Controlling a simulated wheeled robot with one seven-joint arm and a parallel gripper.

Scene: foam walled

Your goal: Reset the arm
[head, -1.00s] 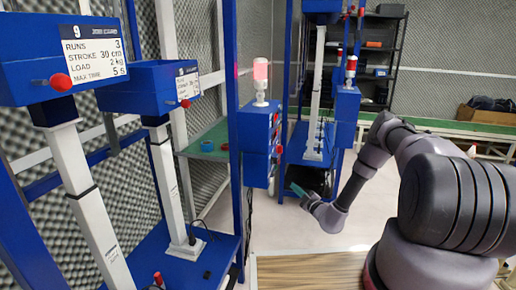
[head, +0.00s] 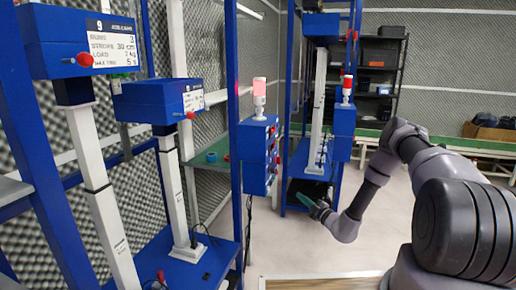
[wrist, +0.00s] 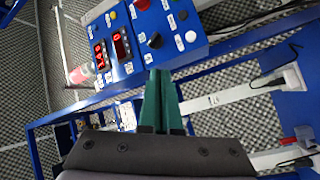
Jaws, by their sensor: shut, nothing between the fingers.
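My arm reaches in from the right in the head view, folded with its elbow up. My gripper (head: 309,200) has teal fingers and is in front of the blue test stands, low and near the middle of the picture. In the wrist view my gripper (wrist: 161,100) shows its two teal fingers close together, with nothing held. Beyond the fingertips in the wrist view is a blue control box (wrist: 150,35) with knobs, buttons and red digit displays. The same box (head: 257,150) stands left of my gripper in the head view. The fingers appear apart from it.
Blue test stands with white columns (head: 102,215) fill the left. A red-and-white signal lamp (head: 259,95) tops the control box. A dark shelf (head: 378,75) and a cardboard box (head: 488,131) are at the back. Pale open floor (head: 300,245) lies below my gripper.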

